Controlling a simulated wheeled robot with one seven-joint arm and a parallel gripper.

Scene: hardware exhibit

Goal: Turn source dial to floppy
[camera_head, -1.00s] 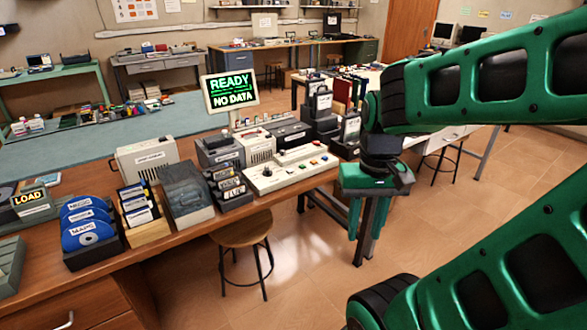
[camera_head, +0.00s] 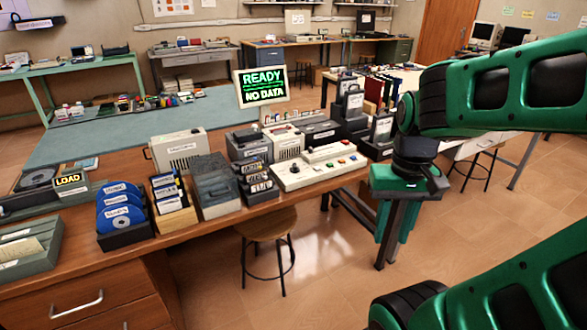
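A pale control panel (camera_head: 318,170) lies near the front edge of the brown workbench. It carries a small dark knob (camera_head: 295,169) at its left and several coloured buttons along its right. The knob's label and pointing direction are too small to read, so I cannot tell its setting. A screen (camera_head: 263,88) behind the panel reads READY, NO DATA. My gripper (camera_head: 392,262) hangs fingers down to the right of the panel, beyond the bench's front corner, and touches nothing visible. Its finger gap is unclear.
Beige and dark drive boxes (camera_head: 285,142) stand behind the panel. Labelled cartridges (camera_head: 257,180), a grey disk box (camera_head: 214,188) and blue discs (camera_head: 120,210) line the bench to the left. A stool (camera_head: 267,228) stands below the front edge. The floor before the bench is open.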

